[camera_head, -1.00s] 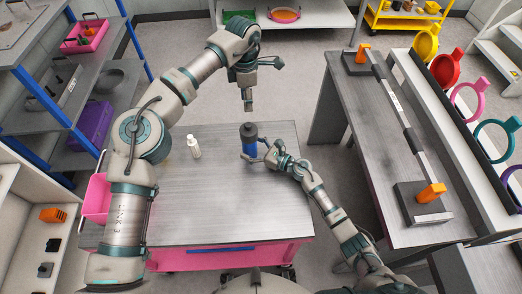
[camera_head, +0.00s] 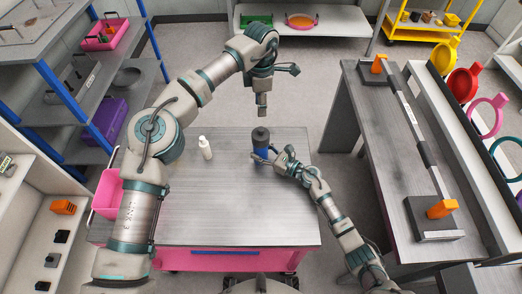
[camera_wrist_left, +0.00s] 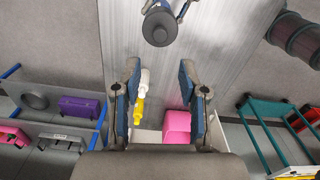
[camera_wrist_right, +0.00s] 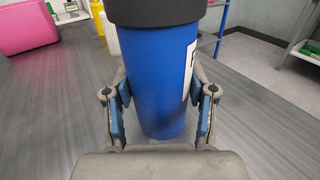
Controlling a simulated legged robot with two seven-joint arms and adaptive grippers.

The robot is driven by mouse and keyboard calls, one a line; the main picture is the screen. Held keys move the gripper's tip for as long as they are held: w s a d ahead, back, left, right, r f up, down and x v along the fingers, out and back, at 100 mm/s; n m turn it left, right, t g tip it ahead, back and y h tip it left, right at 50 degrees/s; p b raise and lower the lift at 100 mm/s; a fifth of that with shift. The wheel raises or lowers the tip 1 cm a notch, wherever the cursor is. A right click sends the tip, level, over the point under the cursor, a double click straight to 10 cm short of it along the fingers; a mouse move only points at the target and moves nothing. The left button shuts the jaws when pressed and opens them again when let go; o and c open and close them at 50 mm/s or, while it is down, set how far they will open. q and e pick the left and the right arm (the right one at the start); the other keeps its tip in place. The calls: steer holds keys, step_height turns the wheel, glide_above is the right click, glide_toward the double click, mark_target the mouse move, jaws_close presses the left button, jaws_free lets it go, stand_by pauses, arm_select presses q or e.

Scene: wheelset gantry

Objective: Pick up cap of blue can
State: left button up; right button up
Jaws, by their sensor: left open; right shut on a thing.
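The blue can (camera_head: 262,152) stands upright near the far edge of the grey table, and its blue body fills the middle of the right wrist view (camera_wrist_right: 165,85). Its dark cap (camera_head: 260,136) is on top; the left wrist view shows the cap (camera_wrist_left: 160,27) from above. My right gripper (camera_head: 271,160) is shut on the can's body, with a finger on each side in the right wrist view (camera_wrist_right: 160,125). My left gripper (camera_head: 262,112) hangs above and beyond the can, open and empty; its spread fingers show in the left wrist view (camera_wrist_left: 159,85).
A white bottle (camera_head: 205,148) stands left of the can on the table (camera_head: 230,205). A pink bin (camera_head: 106,193) is at the table's left edge. Shelves stand at left, and a grey bench (camera_head: 400,150) at right. The table's front is clear.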

mark_target(258, 132)
arm_select(q)
steer(key=o, duration=0.4)
steer(key=shift+f, duration=0.15)
steer(key=o, duration=0.5)
steer(key=f, duration=0.1)
steer(key=f+n, duration=0.1)
steer(key=s+f+n+h, duration=0.1)
steer(key=f, duration=0.1)
steer(key=shift+s+a, duration=0.1)
steer(key=shift+a, duration=0.15)
steer(key=n, duration=0.1)
steer(key=a+n+t+h, duration=0.1)
steer(key=a+n+t, duration=0.1)
steer(key=shift+s+f+h, duration=0.4)
steer(key=shift+n+t, duration=0.5)
steer(key=shift+n, duration=0.4)
steer(key=x, duration=0.5)
steer(key=shift+w+a+f, duration=0.1)
steer(key=shift+a+f, duration=0.05)
steer(key=shift+f, duration=0.3)
steer(key=shift+s+x, duration=0.2)
steer(key=shift+x, duration=1.1)
steer(key=shift+s+x, duration=0.15)
steer(key=shift+x, duration=1.1)
